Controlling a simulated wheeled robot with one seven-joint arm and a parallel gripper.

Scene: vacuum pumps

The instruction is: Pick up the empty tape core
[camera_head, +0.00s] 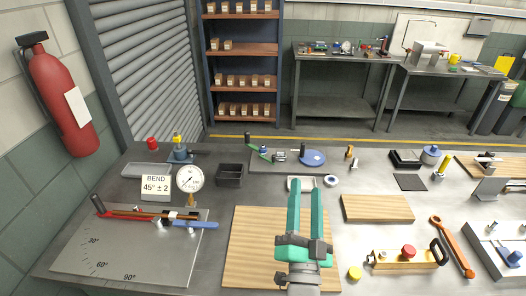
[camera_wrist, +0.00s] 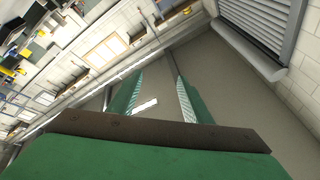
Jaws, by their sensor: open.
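A small white ring with a dark blue centre (camera_head: 331,181) lies on the grey workbench, just right of my gripper; it may be the tape core, but it is too small to tell whether it is empty. My gripper (camera_head: 305,190) is open and empty, its two teal fingers pointing away over the bench above a wooden board (camera_head: 250,240).
A black bin (camera_head: 230,173), a pressure gauge (camera_head: 190,180) and a bending plate (camera_head: 120,260) stand to the left. A second wooden board (camera_head: 377,208), a yellow cap (camera_head: 354,272), a wooden block with a red knob (camera_head: 405,258) and an orange wrench (camera_head: 452,245) lie to the right.

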